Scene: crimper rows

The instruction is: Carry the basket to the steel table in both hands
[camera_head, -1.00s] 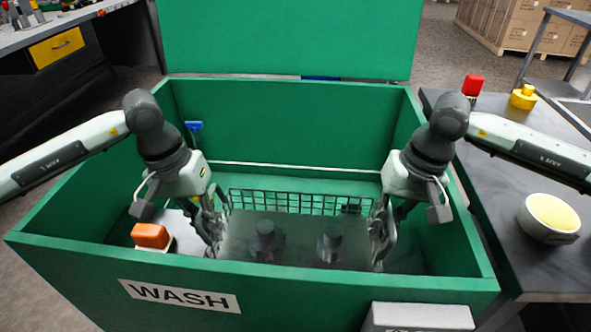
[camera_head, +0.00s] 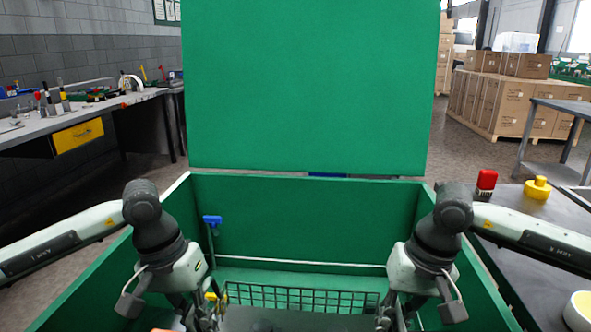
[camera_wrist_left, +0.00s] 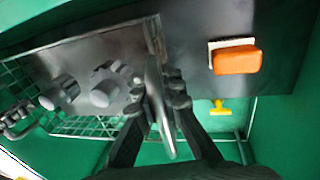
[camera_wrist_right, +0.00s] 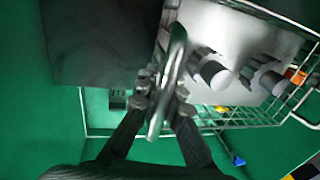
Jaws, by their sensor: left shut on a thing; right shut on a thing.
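The wire basket (camera_head: 300,297) is inside the green wash tub (camera_head: 310,215), its far mesh side showing in the head view. Grey knobbed parts (camera_wrist_left: 110,85) stand in it; they also show in the right wrist view (camera_wrist_right: 210,72). My left gripper (camera_wrist_left: 157,95) is shut on the basket's metal handle at one end. My right gripper (camera_wrist_right: 162,95) is shut on the handle at the other end. The basket's near part is cut off by the head view's lower edge. A grey table (camera_head: 560,108) with a lower shelf stands back right; I cannot tell if it is steel.
The tub's raised green lid (camera_head: 305,85) stands behind. An orange block (camera_wrist_left: 237,58) lies beside the basket. A blue-headed tool (camera_head: 212,221) and a yellow piece (camera_wrist_left: 220,107) are in the tub. A dark table on the right holds red (camera_head: 486,184) and yellow (camera_head: 537,188) items.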

